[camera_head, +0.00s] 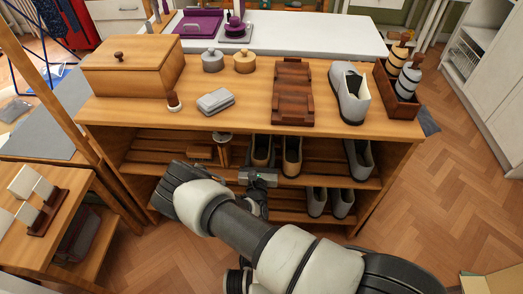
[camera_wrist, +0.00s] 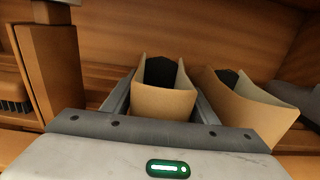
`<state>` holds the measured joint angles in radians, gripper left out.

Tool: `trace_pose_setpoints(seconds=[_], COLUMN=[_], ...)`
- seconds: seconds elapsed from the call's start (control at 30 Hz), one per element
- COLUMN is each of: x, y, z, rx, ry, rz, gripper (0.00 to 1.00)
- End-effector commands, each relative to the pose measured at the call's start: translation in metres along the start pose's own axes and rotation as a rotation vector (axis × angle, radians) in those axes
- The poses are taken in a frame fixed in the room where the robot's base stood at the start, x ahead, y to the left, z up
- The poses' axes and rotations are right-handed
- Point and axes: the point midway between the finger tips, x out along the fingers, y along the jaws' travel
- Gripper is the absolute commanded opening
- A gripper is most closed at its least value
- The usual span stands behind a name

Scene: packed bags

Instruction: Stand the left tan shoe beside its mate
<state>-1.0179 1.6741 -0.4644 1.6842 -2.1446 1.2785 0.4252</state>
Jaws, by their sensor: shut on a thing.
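Two tan shoes with dark insides stand side by side on the upper shelf of the wooden rack. The left tan shoe (camera_head: 262,148) also shows in the wrist view (camera_wrist: 163,101), heel end toward me, with a finger along each side. My gripper (camera_head: 259,174) is shut on it; in the wrist view its fingers (camera_wrist: 163,92) flank the shoe. Its mate (camera_head: 292,156) stands close on the right, angled in the wrist view (camera_wrist: 252,106), with a small gap between them. The toes are hidden deeper in the shelf.
A wooden post (camera_wrist: 48,65) and a brush are left of the shoes. A grey shoe (camera_head: 358,158) stands at the shelf's right; a grey pair (camera_head: 328,202) is below. The rack top (camera_head: 240,112) overhangs the shelf and carries a box (camera_head: 133,70), a grey shoe (camera_head: 349,92) and other items.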

Motion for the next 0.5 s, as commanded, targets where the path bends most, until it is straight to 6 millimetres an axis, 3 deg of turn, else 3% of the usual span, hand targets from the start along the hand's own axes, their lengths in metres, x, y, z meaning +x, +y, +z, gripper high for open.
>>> trace_pose_setpoints(seconds=[0.13,0.17,0.27,0.5], x=[0.0004,0.0,0.0,0.0], y=[0.0002,0.0002,0.0002,0.0001], z=[-0.0023,-0.0037,-0.0034,-0.0033], rx=[0.001,0.0,0.0,0.0], ry=[-0.002,0.0,0.0,0.0], rz=[0.001,0.001,0.0,0.0], gripper=[0.17,0.55,0.72,0.72])
